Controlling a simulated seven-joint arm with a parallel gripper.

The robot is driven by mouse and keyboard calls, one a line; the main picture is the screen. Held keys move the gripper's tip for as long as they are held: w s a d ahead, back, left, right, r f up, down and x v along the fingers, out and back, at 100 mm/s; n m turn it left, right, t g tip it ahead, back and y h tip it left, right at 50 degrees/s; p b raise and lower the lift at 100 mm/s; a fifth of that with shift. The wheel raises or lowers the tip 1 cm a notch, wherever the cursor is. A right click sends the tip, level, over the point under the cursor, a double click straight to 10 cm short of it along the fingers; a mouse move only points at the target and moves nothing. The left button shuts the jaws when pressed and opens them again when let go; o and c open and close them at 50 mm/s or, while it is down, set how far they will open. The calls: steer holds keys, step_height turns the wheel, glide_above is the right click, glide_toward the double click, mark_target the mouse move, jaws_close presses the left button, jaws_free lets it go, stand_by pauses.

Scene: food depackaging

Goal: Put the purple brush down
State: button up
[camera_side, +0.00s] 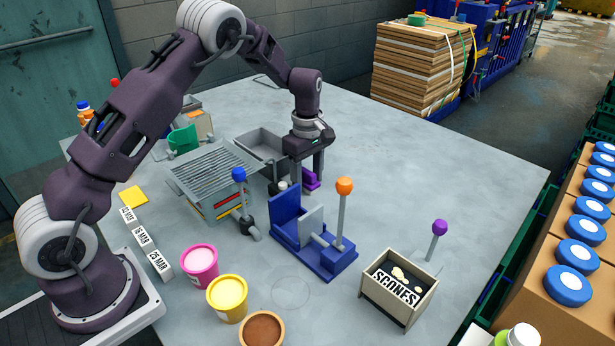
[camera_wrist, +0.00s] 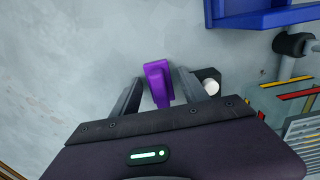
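The purple brush (camera_side: 311,180) is at table level below my gripper (camera_side: 307,176), behind the blue stand in the side view. In the wrist view the purple brush (camera_wrist: 158,80) lies between the two fingertips of my gripper (camera_wrist: 160,76). The fingers are spread, with a narrow gap showing on each side of the brush. The fingers point down close to the table. The brush's lower end is partly hidden by the gripper body in the wrist view.
A blue stand (camera_side: 329,263) with an orange-knobbed lever is in front of my gripper. A grey tray (camera_side: 252,143) and a slatted grate (camera_side: 208,170) stand to the left. A scones box (camera_side: 407,302) is at front right. The table (camera_side: 430,170) is clear to the right.

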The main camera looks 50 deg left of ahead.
mark_target(307, 171)
step_height(307, 171, up, 12)
steer(key=shift+f, duration=0.15)
steer(key=s+d+r+m+t, duration=0.1)
steer(key=s+d+r+m, duration=0.25)
steer(key=s+r, duration=0.4)
steer(key=s+d+r+m+t, duration=0.2)
steer(key=s+r+m, duration=0.35)
steer(key=s, duration=0.25)
steer(key=s+d+f+m+t, duration=0.2)
steer(key=s+m, duration=0.7)
steer(key=s, duration=0.9)
steer(key=shift+d+f+t, duration=0.2)
steer(key=shift+d+t, duration=0.1)
steer(key=shift+d, duration=0.2)
steer(key=shift+o, duration=0.5)
steer(key=shift+w, duration=0.1)
